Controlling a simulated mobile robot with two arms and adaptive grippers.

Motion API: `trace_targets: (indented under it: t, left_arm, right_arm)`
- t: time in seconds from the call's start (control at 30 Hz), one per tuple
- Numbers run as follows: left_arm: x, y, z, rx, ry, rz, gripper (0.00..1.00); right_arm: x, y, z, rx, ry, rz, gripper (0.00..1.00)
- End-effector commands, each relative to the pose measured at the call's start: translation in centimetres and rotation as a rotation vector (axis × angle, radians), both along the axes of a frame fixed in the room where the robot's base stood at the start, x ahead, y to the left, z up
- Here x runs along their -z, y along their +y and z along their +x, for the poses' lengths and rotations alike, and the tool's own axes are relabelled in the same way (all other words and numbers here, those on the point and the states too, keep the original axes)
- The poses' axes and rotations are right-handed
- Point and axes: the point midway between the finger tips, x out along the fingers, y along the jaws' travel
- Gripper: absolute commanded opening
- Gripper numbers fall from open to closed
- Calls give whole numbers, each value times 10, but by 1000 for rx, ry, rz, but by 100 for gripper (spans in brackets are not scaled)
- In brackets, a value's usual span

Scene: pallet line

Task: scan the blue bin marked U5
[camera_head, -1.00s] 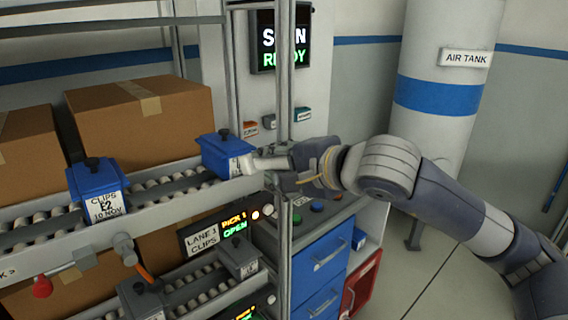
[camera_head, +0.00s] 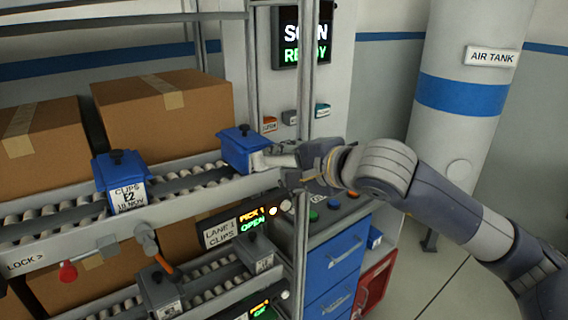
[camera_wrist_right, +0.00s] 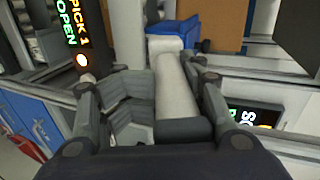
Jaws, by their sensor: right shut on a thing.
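A blue bin (camera_head: 244,148) with a black knob on its lid stands at the right end of the upper roller lane. Its front label is mostly covered, so I cannot read its mark. My right gripper (camera_head: 302,158) is shut on a pale, rounded tool (camera_head: 272,160), perhaps a hand scanner. The tool's end points at the bin's front; I cannot tell whether it touches. In the right wrist view the pale tool (camera_wrist_right: 177,95) lies between the fingers, with the blue bin (camera_wrist_right: 178,32) just beyond. My left gripper is not in view.
Another blue bin (camera_head: 122,182), labelled E2, stands left on the same lane. Cardboard boxes (camera_head: 165,115) are behind. A display (camera_head: 303,37) appears to read SCAN READY. A rack post (camera_head: 301,240) stands close to my right gripper. Grey bins (camera_head: 160,290) sit on the lower lane.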

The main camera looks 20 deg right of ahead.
Motion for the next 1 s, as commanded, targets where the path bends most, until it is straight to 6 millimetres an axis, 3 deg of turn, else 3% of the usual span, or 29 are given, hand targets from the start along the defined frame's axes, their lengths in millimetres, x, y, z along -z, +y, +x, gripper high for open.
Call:
trace_targets:
  t: [1.0]
  left_arm:
    - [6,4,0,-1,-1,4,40]
  right_arm:
    - [3,3,8,0,-3,1,6]
